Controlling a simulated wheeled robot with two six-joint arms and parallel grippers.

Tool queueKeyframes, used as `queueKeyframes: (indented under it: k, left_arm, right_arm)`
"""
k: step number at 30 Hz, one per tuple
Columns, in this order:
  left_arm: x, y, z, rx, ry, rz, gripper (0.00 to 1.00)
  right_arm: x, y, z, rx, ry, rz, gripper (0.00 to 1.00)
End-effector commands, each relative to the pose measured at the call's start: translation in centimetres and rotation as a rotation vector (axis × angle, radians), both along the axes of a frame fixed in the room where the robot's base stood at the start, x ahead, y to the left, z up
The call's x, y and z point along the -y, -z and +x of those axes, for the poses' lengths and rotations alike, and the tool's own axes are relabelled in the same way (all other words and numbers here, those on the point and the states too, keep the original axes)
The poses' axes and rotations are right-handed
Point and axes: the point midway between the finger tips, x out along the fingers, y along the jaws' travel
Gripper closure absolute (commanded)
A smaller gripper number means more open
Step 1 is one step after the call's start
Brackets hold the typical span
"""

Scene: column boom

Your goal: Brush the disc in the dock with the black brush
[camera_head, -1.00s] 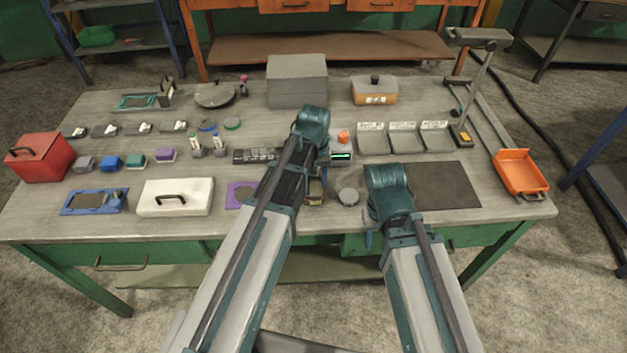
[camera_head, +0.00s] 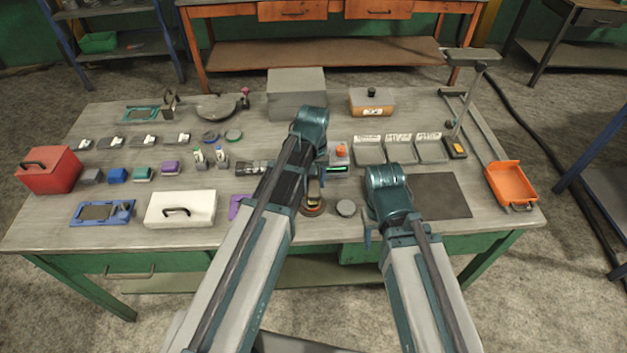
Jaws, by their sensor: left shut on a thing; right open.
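My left gripper (camera_head: 314,180) is partly hidden by its own forearm and points down near the table's front middle. It is shut on a small dark thing with a tan part, probably the black brush (camera_head: 314,193). Just under it is a round brown-rimmed piece (camera_head: 313,209), which may be the dock with its disc; whether the two touch I cannot tell. A loose grey disc (camera_head: 346,208) lies just right of it. My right gripper (camera_head: 368,236) is open and mostly hidden by its arm, beside the dark mat.
A dark mat (camera_head: 440,195) and orange scoop tray (camera_head: 511,184) are at the right. Grey trays (camera_head: 400,148) and a small device with an orange button (camera_head: 340,153) stand behind. A white case (camera_head: 181,209), purple frame (camera_head: 236,206) and blue frame (camera_head: 102,212) lie left.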

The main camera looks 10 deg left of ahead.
Motion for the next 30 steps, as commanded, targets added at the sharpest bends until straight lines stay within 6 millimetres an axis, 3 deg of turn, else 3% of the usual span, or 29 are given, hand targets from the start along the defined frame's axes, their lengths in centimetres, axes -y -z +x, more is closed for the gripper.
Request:
queueKeyframes:
  k: [12,30]
  left_arm:
    - [0.0,-3.1,0.0,0.0,0.0,0.0,0.97]
    - [0.0,-3.0,0.0,0.0,0.0,0.0,0.97]
  right_arm:
    - [0.0,-3.1,0.0,0.0,0.0,0.0,0.5]
    - [0.0,-3.0,0.0,0.0,0.0,0.0,0.5]
